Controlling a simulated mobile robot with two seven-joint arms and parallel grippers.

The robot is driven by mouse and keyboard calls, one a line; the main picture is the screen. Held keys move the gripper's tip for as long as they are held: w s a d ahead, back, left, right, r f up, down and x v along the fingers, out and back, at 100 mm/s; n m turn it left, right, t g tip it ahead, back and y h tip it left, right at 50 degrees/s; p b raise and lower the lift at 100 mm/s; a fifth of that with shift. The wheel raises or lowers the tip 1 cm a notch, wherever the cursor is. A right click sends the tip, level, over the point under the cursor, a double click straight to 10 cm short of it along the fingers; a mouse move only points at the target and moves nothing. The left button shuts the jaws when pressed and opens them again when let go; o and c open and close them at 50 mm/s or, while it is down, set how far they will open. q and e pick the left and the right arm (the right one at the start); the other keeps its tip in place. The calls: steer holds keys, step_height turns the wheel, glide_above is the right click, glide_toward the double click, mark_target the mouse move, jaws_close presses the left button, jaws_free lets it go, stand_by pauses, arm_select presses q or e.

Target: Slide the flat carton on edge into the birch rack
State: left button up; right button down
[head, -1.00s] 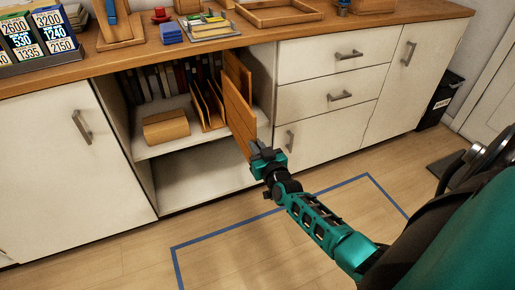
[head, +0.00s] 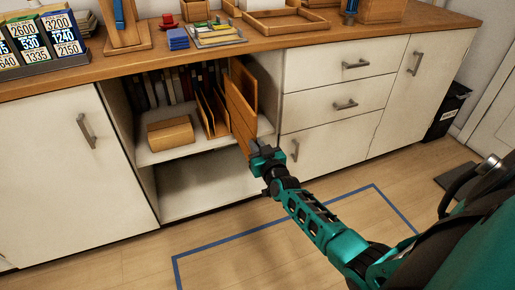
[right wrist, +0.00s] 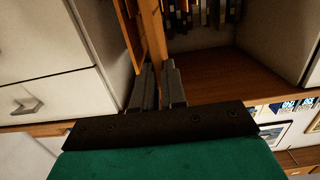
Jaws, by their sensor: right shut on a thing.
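The flat carton (head: 240,117) is a thin brown panel standing on edge in the open cabinet bay. My right gripper (head: 262,155) is shut on its near end, in front of the bay. In the right wrist view the carton (right wrist: 152,38) runs away from between the two grey fingers (right wrist: 158,88). The birch rack (head: 208,112) stands on the upper shelf with upright dividers, directly left of the carton in the head view. The carton partly hides the rack's right side, so I cannot tell how far it is inside a slot. My left gripper is not in view.
A brown box (head: 170,132) lies on the shelf (head: 150,157) left of the rack, with a row of binders (head: 155,90) behind. White drawers (head: 335,105) bound the bay on the right. The worktop (head: 300,40) overhangs it. Blue tape (head: 225,242) marks the floor.

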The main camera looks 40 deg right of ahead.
mark_target(247, 130)
steer(key=shift+w, duration=0.1)
steer(key=b+x, duration=0.3)
steer(key=x, duration=0.1)
steer(key=shift+r, duration=0.3)
stand_by(0.4)
steer(key=shift+x, duration=1)
steer(key=shift+b+x, duration=0.3)
steer(key=shift+x, duration=0.85)
